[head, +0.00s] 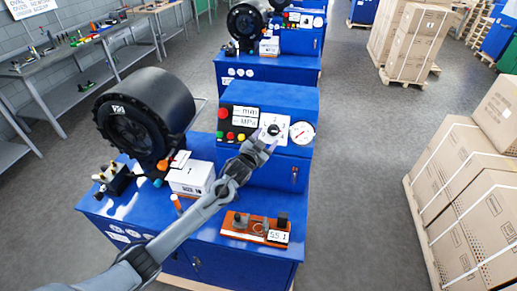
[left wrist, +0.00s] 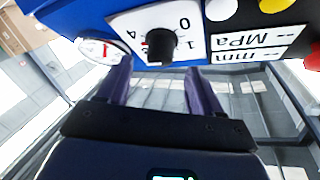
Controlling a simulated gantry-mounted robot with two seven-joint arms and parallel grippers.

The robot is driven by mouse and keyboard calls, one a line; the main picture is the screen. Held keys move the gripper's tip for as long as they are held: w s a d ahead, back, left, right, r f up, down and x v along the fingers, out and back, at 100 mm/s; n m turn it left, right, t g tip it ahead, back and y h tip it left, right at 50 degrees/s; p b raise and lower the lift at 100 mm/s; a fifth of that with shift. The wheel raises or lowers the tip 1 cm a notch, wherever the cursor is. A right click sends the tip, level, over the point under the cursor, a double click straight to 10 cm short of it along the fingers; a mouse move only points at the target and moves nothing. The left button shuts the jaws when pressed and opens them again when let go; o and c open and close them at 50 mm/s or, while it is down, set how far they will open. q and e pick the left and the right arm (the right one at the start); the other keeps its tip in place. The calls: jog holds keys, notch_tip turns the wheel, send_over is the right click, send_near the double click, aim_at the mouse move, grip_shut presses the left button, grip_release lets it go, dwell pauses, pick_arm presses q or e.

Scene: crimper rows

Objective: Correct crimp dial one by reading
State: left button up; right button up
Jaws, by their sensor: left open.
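The nearest blue crimper has a control panel with a white dial plate (head: 283,124) and a black knob. In the left wrist view the black knob (left wrist: 160,45) stands on the numbered plate (left wrist: 129,24), which appears upside down. My left gripper (head: 266,139) is at the panel, just in front of the dial. In the left wrist view its two dark fingers (left wrist: 158,68) are apart, with the knob just beyond and between the tips; contact is not clear. A small readout (head: 279,236) on an orange-brown stand appears to show 55.1. My right gripper is not in view.
Beside the dial are mm and MPa displays (head: 245,117) showing dashes, coloured buttons, and a round gauge (head: 302,133). A black crimp head (head: 145,118) and a white box (head: 192,177) stand left. Cartons (head: 470,180) are right, across a clear aisle. More crimpers stand behind.

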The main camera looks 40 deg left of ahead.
pick_arm(q)
jog(key=v, duration=0.6)
jog(key=shift+s+f, duration=0.1)
dwell(0.3)
jog(key=s+d+f+g, duration=0.15)
jog(key=s+f, duration=0.25)
jog(key=f, duration=0.4)
jog(key=s+d+f+g+h, duration=0.25)
jog(key=s+d+f, duration=0.35)
jog(key=s+d, duration=0.35)
jog(key=s+d+f+g+h, duration=0.2)
jog(key=s+d+f+g, duration=0.25)
jog(key=s+d, duration=0.5)
jog(key=s+d+r+g, duration=0.1)
jog(key=s+r+g, duration=0.1)
jog(key=s, duration=0.4)
jog(key=s+r+g, duration=0.2)
jog(key=s+g, duration=0.1)
jog(key=s, duration=0.4)
notch_tip(320, 180, up, 13)
jog(key=p, duration=1.4)
jog(key=shift+w+d, duration=0.15)
jog(key=shift+w, duration=0.15)
